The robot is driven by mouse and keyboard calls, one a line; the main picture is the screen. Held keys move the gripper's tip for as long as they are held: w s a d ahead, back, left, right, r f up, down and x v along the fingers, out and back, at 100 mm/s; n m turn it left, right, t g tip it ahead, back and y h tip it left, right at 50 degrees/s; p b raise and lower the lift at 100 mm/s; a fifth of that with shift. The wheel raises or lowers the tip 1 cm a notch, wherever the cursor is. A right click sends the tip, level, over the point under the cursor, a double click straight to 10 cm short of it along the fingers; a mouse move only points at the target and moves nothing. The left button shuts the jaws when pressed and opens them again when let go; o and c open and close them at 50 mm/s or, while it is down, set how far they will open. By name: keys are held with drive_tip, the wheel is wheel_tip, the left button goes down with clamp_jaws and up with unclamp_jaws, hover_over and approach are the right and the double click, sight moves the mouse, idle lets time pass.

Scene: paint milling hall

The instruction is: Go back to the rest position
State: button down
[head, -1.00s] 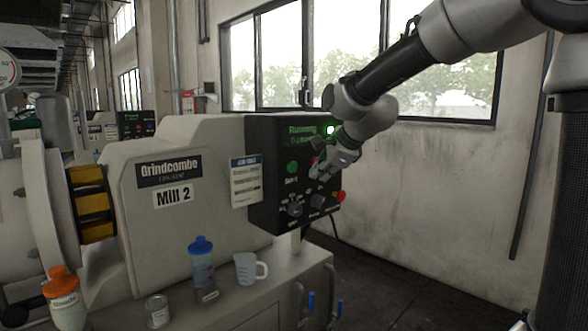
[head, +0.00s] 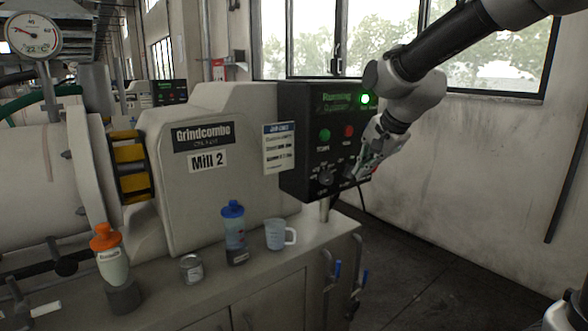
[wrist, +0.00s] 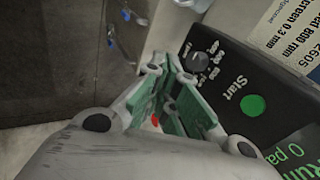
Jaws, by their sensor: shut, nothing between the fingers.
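My gripper (head: 366,162) is in front of the right side of the black control panel (head: 300,150) of Mill 2. It covers part of the panel's lower right. In the wrist view my gripper (wrist: 168,100) shows its green-padded fingers, shut with nothing held, beside the panel. The panel shows a lit "Running" display, a bright green lamp (head: 365,99), a green button (head: 324,135), a red button (head: 349,131) and a dark rotary knob (head: 325,177). In the wrist view the green Start button (wrist: 253,105) and the knob (wrist: 196,62) show. I cannot tell whether the fingers touch the panel.
The bench (head: 215,291) holds an orange-capped bottle (head: 112,262), a tin (head: 191,269), a blue-capped bottle (head: 234,237) and a measuring jug (head: 275,235). A window (head: 480,50) and bare wall are behind. The floor (head: 430,250) to the right is open.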

drive_tip(key=s+d+n+h, duration=0.1)
drive_tip(key=s+d+n, duration=0.2)
drive_tip(key=s, duration=0.6)
drive_tip(key=s+d+f+n+g+h, duration=0.1)
drive_tip(key=s+d+n, duration=0.2)
drive_tip(key=s+d, duration=0.5)
drive_tip(key=s+d+f+n+h, duration=0.1)
drive_tip(key=s+d+n, duration=0.3)
drive_tip(key=s, duration=0.7)
drive_tip(key=shift+d, duration=0.95)
drive_tip(key=shift+r, duration=0.1)
